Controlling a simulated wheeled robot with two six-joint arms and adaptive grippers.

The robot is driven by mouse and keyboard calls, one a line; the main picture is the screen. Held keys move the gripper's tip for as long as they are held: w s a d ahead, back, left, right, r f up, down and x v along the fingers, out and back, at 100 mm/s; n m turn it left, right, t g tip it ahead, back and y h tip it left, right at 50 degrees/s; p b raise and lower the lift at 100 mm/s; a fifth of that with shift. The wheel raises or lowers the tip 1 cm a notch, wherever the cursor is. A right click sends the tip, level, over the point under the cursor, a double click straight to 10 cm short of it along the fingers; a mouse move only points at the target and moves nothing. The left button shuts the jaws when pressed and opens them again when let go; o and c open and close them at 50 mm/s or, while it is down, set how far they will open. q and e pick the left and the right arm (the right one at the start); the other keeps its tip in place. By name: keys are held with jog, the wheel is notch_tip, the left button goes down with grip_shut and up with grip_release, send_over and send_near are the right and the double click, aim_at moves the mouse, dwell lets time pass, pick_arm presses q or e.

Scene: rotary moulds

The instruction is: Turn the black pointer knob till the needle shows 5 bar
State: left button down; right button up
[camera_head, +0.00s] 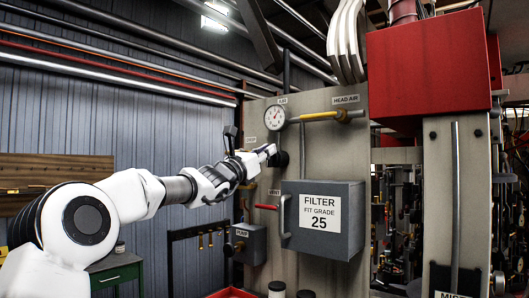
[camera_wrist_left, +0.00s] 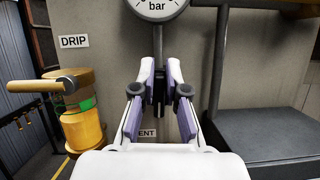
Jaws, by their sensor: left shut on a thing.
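The black pointer knob (camera_head: 281,160) sits on the grey panel below the round white gauge (camera_head: 275,117). My left gripper (camera_head: 270,152) reaches it from the left and is shut on it. In the left wrist view the fingers of the gripper (camera_wrist_left: 160,78) stand on both sides of the dark knob (camera_wrist_left: 160,92), which is mostly hidden between them. The gauge (camera_wrist_left: 157,8) is cut off at the top there, with only "bar" and its lower rim in view. The needle is too small in the head view to read. My right gripper is not in view.
The grey FILTER box (camera_head: 323,238) juts out below right of the knob. A yellow lever (camera_head: 319,115) sits right of the gauge, and a red-handled lever (camera_head: 265,207) is below the knob. A brass vessel (camera_wrist_left: 84,128) marked DRIP stands left in the wrist view.

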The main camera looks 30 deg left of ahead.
pick_arm(q)
jog(key=shift+f+m, duration=0.1)
jog(key=shift+m, duration=0.2)
jog(key=m+g+h, duration=0.1)
jog(key=m, duration=0.3)
jog(key=d+m+g+h, duration=0.1)
jog(key=m+h, duration=0.1)
jog(key=m, duration=0.2)
jog(key=m+g+h, duration=0.1)
jog(key=m+h, duration=0.1)
jog(key=m, duration=0.3)
jog(key=shift+d+f, duration=0.15)
jog(key=shift+f, duration=0.05)
jog(key=shift+h, duration=0.4)
